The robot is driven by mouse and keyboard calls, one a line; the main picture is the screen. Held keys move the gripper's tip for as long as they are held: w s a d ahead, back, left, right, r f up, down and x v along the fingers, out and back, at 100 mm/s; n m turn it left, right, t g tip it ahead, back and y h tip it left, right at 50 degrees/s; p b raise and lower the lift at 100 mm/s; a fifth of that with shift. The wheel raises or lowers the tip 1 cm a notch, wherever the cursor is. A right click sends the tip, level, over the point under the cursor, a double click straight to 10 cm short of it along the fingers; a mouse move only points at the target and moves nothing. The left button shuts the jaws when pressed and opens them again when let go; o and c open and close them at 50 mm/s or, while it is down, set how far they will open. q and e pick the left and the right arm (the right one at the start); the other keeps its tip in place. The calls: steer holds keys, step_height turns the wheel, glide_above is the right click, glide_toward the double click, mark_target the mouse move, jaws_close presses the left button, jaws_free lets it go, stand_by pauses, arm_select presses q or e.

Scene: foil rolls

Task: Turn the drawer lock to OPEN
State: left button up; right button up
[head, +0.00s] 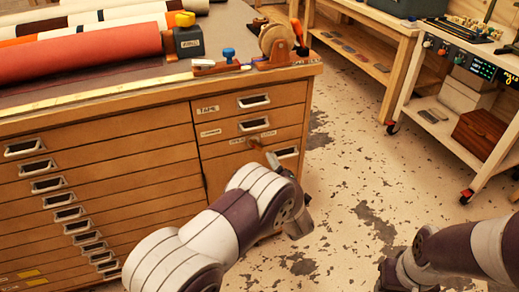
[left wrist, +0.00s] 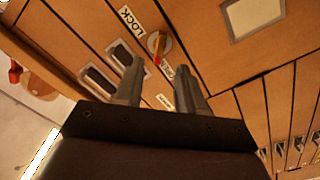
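The red mark lies on the knob's lower side, toward that lower label. My left gripper (left wrist: 159,66) is open, its two fingers apart and pointing at the cabinet, with the knob showing just beyond the gap. I see no clear contact.
The cabinet (head: 120,160) has several drawers with metal pulls. Foil rolls (head: 90,50), a tape dispenser (head: 277,45) and a yellow-black tool (head: 187,38) lie on top. Shelves (head: 470,90) stand at the right. The floor (head: 345,170) between is clear.

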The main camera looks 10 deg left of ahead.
arm_select(q)
steer(key=v, duration=0.5)
